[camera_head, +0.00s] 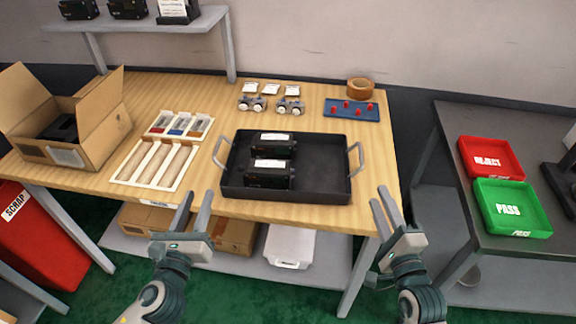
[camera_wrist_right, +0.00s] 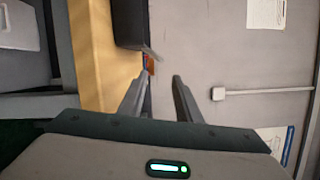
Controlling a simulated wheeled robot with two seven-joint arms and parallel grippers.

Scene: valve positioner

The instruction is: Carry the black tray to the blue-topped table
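The black tray (camera_head: 322,180) lies on the wooden workbench with a grey handle at each end. Two black devices (camera_head: 268,175) with white labels sit in its left half. My left gripper (camera_head: 199,194) is open and empty, in front of the left handle (camera_head: 222,151). My right gripper (camera_head: 380,195) is open and empty, in front and to the right of the right handle (camera_head: 356,158). In the right wrist view, a dark corner of the tray (camera_wrist_right: 129,22) shows ahead of the open fingers (camera_wrist_right: 161,78). No blue-topped table shows in these views.
The wooden workbench (camera_head: 215,107) also holds an open cardboard box (camera_head: 95,128), a white compartment tray (camera_head: 128,170), a blue mat (camera_head: 372,113) with red parts, and tape (camera_head: 360,86). A dark grey table (camera_head: 480,120) at right holds red and green bins.

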